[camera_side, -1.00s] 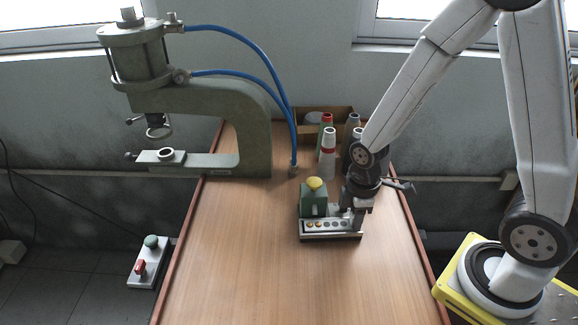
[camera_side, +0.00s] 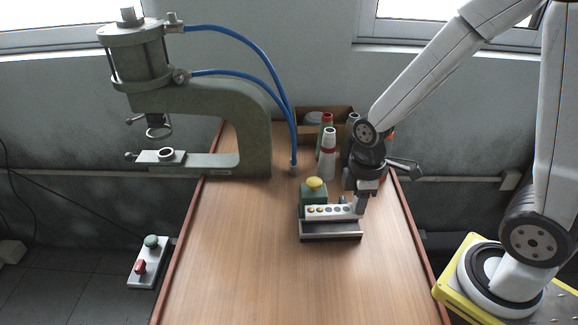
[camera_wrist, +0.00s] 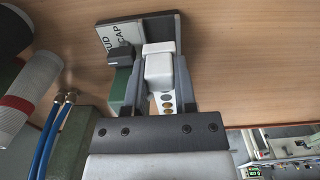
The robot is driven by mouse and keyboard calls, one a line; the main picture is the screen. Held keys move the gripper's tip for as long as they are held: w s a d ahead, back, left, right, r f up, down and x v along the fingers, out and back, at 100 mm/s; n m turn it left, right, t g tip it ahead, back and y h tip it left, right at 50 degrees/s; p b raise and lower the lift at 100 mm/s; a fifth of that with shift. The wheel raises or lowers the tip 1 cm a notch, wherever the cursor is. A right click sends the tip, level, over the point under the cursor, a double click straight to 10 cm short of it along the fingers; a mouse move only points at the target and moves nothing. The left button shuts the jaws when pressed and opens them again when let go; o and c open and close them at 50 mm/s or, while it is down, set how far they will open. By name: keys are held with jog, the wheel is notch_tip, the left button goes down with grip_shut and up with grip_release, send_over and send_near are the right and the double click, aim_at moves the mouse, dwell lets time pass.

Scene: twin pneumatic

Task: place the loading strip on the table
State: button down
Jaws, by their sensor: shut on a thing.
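The loading strip (camera_side: 327,211) is a pale bar with a row of round holes, some holding gold-coloured pieces. My gripper (camera_side: 359,206) is shut on its right end. The strip is held roughly level, a little above a dark flat base (camera_side: 331,232) on the wooden table (camera_side: 260,270). In the wrist view, the fingers of my gripper (camera_wrist: 160,78) close around a white block, and the holed strip (camera_wrist: 166,103) shows between them. The strip's far end is hidden there by the gripper body.
A green press (camera_side: 255,135) with blue hoses is at left. The table's front and left-middle are clear.

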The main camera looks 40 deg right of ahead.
aim_at(351, 207)
jog(key=shift+r, duration=2.65)
jog(key=shift+w, duration=0.1)
jog(key=shift+w+a+r, duration=0.1)
jog(key=shift+w+a, duration=0.2)
jog(key=shift+w, duration=0.25)
jog(key=w+a+r, duration=0.1)
jog(key=w+a, duration=0.6)
jog(key=w, duration=0.1)
jog(key=shift+w+r+m, duration=0.25)
jog(key=shift+w+m, duration=0.05)
jog(key=shift+w, duration=0.1)
jog(key=shift+w, duration=0.1)
